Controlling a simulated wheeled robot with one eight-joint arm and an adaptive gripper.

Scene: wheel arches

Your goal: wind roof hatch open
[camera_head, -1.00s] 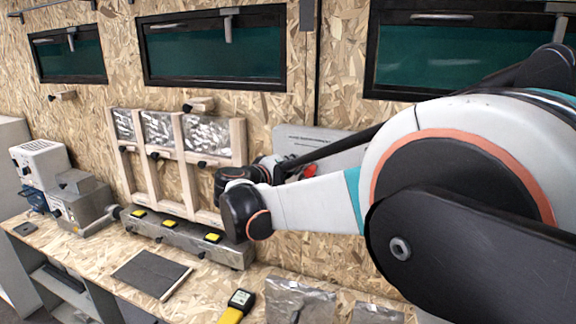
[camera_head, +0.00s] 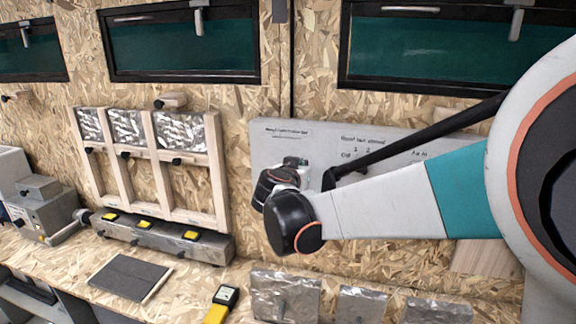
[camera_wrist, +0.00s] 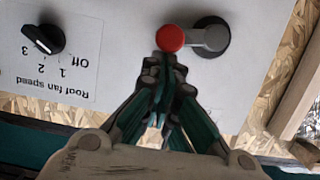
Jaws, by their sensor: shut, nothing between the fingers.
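In the wrist view, a crank with a red knob (camera_wrist: 170,38) on a short grey arm (camera_wrist: 205,38) turns on a round dark hub (camera_wrist: 212,30). The arm points left from the hub, as seen there. My gripper (camera_wrist: 164,68) is shut and empty, with its fingertips just below the red knob in the picture. I cannot tell whether they touch it. The crank is mounted on a pale grey wall panel (camera_head: 322,150). In the head view, my arm hides the crank. I cannot tell which hatch or window it works.
A black rotary switch (camera_wrist: 43,39) labelled "Roof fan speed" is on the same panel. A wooden frame (camera_head: 160,185) with foil panes stands left of my arm. The bench holds a dark mat (camera_head: 130,277), a yellow meter (camera_head: 220,305) and foil-like pieces (camera_head: 285,295). Dark windows (camera_head: 180,42) are above.

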